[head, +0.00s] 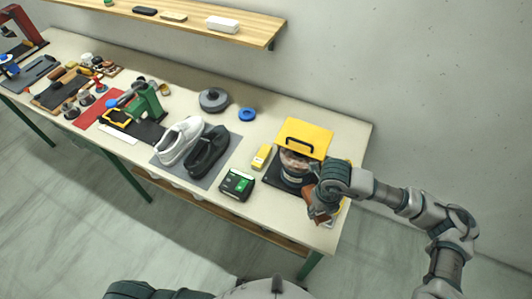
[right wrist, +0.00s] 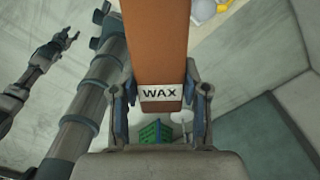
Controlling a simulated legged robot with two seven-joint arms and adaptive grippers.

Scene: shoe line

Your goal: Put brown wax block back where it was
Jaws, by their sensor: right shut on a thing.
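The brown wax block (right wrist: 158,45), with a white WAX label, stands between the fingers of my right gripper (right wrist: 160,110) in the right wrist view. The gripper is shut on it. In the head view the right gripper (head: 317,200) is at the front right of the workbench (head: 262,217), and the block (head: 317,213) is partly hidden by the fingers. My left gripper (right wrist: 66,38) shows small at the upper left of the right wrist view, fingers apart and empty.
A yellow block (head: 262,157), a black-green box (head: 237,184) and a grey mat (head: 165,160) with white and dark shoes lie to the left. A shelf (head: 180,22) is above.

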